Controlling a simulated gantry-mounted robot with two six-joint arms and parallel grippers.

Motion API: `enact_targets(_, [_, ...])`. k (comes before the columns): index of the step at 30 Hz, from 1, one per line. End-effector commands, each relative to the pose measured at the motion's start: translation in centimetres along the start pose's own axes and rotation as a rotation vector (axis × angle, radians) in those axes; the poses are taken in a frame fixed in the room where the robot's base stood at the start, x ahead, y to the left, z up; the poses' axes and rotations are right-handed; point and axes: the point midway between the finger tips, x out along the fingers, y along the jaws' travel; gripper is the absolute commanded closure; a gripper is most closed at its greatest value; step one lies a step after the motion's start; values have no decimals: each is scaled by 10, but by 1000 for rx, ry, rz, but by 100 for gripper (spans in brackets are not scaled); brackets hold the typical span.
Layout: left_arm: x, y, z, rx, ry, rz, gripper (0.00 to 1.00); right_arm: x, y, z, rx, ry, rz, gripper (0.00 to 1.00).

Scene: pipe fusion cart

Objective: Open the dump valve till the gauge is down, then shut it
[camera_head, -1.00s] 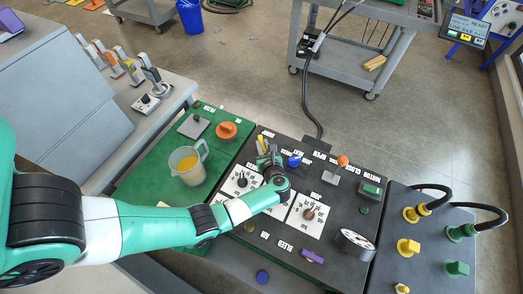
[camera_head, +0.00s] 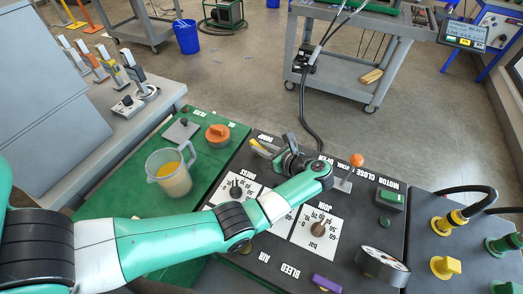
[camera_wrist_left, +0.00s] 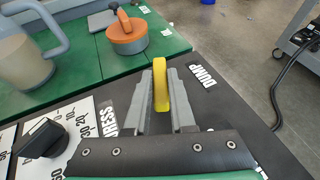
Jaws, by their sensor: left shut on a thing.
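The dump valve's yellow lever (camera_wrist_left: 161,84) stands between the fingers of my left gripper (camera_wrist_left: 162,95) in the left wrist view, beside the DUMP label. My left gripper (camera_head: 268,148) is shut on this lever at the back of the black panel in the head view. The wrist and fingers hide the valve's base. A round gauge (camera_head: 382,263) stands tilted at the panel's front right; its needle cannot be read from here. My right gripper is not in view.
A measuring jug (camera_head: 170,178) of orange liquid and an orange knob (camera_head: 217,134) are on the green panel to the left. Two dial knobs, an orange-tipped lever (camera_head: 350,170) and a purple handle (camera_head: 327,283) are on the black panel.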

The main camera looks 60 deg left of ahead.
Motion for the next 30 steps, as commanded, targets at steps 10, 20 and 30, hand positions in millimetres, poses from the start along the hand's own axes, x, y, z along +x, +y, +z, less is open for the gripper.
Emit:
enact_targets(10, [1, 0, -1, 3, 2, 0, 63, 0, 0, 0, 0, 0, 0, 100])
enact_targets(20, [0, 0, 0, 1, 1, -1, 48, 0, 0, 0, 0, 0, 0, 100])
enact_targets(30, [-47, -1, 1, 1, 1, -5, 48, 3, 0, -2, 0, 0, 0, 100])
